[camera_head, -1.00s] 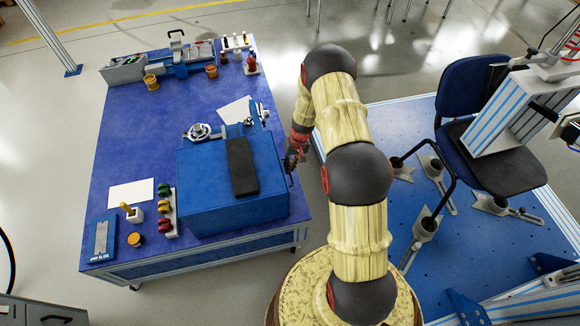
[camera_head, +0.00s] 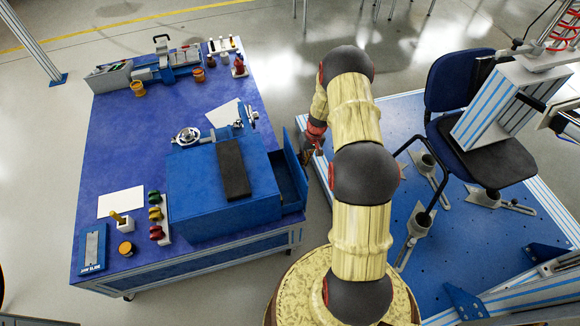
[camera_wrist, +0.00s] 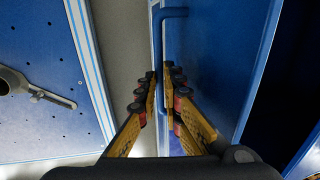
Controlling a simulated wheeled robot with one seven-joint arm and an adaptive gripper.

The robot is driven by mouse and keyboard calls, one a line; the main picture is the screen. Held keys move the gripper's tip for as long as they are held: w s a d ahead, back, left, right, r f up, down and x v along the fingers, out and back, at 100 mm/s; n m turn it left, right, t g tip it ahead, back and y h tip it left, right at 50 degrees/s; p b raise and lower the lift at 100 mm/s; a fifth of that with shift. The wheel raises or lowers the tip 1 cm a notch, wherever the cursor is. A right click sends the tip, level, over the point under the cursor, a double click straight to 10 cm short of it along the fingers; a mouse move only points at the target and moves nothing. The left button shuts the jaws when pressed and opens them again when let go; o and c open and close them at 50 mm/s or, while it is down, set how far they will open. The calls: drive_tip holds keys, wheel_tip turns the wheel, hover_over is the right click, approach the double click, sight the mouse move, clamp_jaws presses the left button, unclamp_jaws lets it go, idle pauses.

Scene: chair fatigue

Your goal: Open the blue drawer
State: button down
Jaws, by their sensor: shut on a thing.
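The blue drawer (camera_head: 293,203) sticks out from the right side of a blue cabinet (camera_head: 205,211) on the blue worktable, and its dark inside shows. In the wrist view its blue front face (camera_wrist: 208,60) fills the middle right. A blue bar handle (camera_wrist: 174,12) stands off that face. My gripper (camera_wrist: 164,72) is shut on the handle, with one finger on each side of it. In the head view my gripper (camera_head: 312,152) is at the drawer's outer side, partly hidden by my arm.
A black pad (camera_head: 232,170) lies on the cabinet. A vise, small tools, cups and white paper sheets sit on the worktable (camera_head: 130,175). To the right, a dark blue chair (camera_head: 462,125) stands on a blue platform (camera_head: 385,235). Grey floor lies between table and platform.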

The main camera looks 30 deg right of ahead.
drive_tip(key=s+d+b, duration=0.1)
drive_tip(key=s+d, duration=0.2)
drive_tip(key=d, duration=0.7)
drive_tip(key=c, duration=1.9)
unclamp_jaws()
drive_tip(key=r, duration=0.4)
drive_tip(key=d+r, duration=0.1)
drive_tip(key=r, duration=0.2)
drive_tip(key=d+r, duration=0.1)
drive_tip(key=r, duration=0.3)
drive_tip(key=shift+s+r, duration=0.2)
drive_tip(key=shift+r, duration=0.15)
